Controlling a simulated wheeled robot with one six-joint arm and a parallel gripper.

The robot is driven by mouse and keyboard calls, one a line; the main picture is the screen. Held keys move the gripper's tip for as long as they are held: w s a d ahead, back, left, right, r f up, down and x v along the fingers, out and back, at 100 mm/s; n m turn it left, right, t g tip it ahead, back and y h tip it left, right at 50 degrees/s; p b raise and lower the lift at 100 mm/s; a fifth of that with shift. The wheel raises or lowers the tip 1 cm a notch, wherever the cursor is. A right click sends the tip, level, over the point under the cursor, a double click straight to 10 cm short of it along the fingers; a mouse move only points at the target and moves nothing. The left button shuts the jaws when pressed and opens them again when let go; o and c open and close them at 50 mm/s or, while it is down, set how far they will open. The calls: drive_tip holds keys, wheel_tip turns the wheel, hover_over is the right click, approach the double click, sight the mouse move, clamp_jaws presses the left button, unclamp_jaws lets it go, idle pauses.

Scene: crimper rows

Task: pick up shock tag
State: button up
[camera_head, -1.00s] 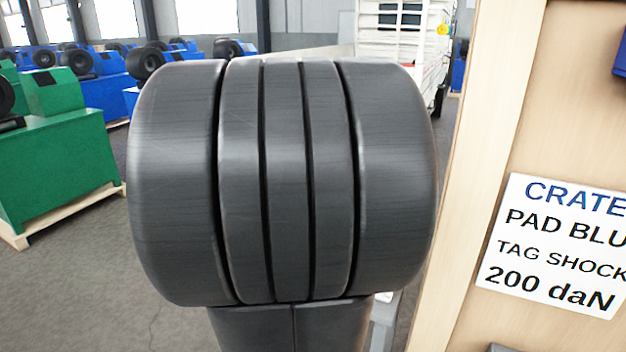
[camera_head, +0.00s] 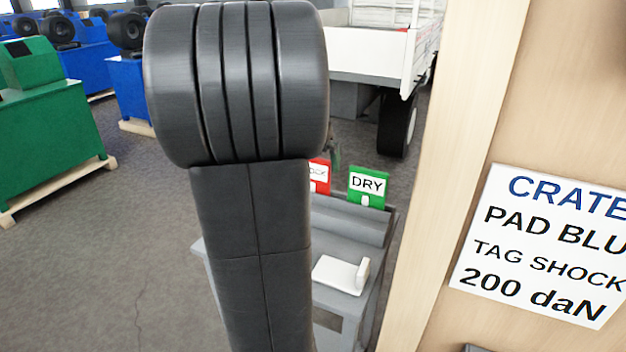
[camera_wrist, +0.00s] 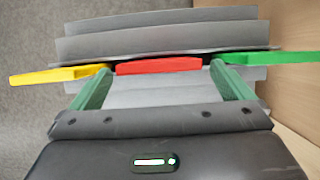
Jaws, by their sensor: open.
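The shock tag is red with a white label (camera_head: 319,174), partly hidden behind my arm in the head view; only the letters "OCK" show. In the wrist view the red tag (camera_wrist: 160,65) is seen edge-on, between a yellow tag (camera_wrist: 58,76) on the left and a green tag (camera_wrist: 268,57) on the right. My gripper (camera_wrist: 160,68) is open, its two green fingers one on each side of the red tag, with a small gap at each side. Whether the tag is deep between the fingertips I cannot tell.
The green DRY tag (camera_head: 369,185) stands close beside the red one on a grey rack (camera_head: 340,222). A white bracket (camera_head: 340,273) sits lower on it. A wooden panel with a crate sign (camera_head: 540,245) is close on the right. Green (camera_head: 50,140) and blue machines stand at left.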

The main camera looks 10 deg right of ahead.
drive_tip(key=shift+x, duration=2.8)
drive_tip(key=shift+w, duration=0.1)
drive_tip(key=c, duration=0.9)
drive_tip(key=shift+r, duration=0.1)
